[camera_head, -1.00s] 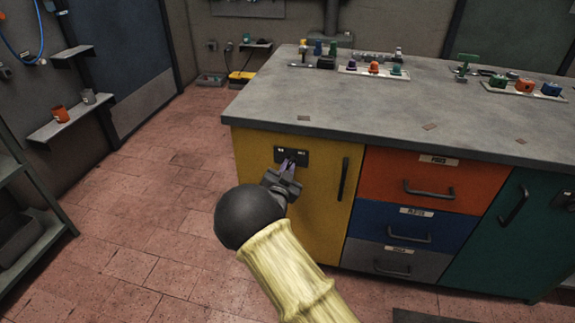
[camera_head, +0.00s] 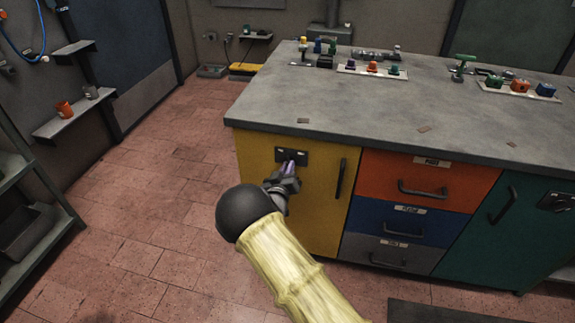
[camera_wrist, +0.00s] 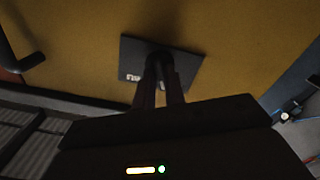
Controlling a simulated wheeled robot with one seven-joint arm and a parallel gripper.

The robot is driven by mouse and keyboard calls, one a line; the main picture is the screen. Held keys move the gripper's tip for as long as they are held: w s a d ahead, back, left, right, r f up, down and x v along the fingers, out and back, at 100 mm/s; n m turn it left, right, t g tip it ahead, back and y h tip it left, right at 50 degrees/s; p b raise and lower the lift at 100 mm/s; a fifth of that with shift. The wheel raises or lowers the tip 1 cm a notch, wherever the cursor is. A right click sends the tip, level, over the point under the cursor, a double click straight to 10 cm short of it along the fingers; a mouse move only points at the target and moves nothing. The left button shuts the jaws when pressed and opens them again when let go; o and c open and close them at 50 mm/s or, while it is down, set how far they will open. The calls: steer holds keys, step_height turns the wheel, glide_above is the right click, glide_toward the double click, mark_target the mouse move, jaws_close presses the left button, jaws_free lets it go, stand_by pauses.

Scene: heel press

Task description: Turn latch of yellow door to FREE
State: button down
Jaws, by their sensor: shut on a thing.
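The yellow door (camera_head: 315,215) is at the left end of the bench front and looks closed. Its latch has a dark plate (camera_head: 302,157) near the door's top, with small pale labels too small to read. In the wrist view the latch plate (camera_wrist: 187,69) sits on the yellow door (camera_wrist: 235,40), with a dark knob (camera_wrist: 158,58) at its middle. My gripper (camera_head: 289,168) is at the latch, its fingers shut on the knob. The fingers (camera_wrist: 160,85) hide part of the knob, so its turn angle cannot be told.
A black handle (camera_head: 341,178) stands upright on the door, right of the latch. Orange (camera_head: 470,185), blue and grey drawers and a teal door (camera_head: 485,240) follow to the right. The grey worktop (camera_head: 340,115) overhangs above. The tiled floor (camera_head: 130,210) to the left is clear.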

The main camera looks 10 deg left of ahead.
steer(key=shift+n+p, duration=0.55)
steer(key=shift+n, duration=1.15)
steer(key=c, duration=1.5)
jaws_free()
steer(key=shift+o, duration=0.2)
steer(key=s+p, duration=0.2)
steer(key=s, duration=1.5)
steer(key=shift+s, duration=0.25)
steer(key=shift+w, duration=0.1)
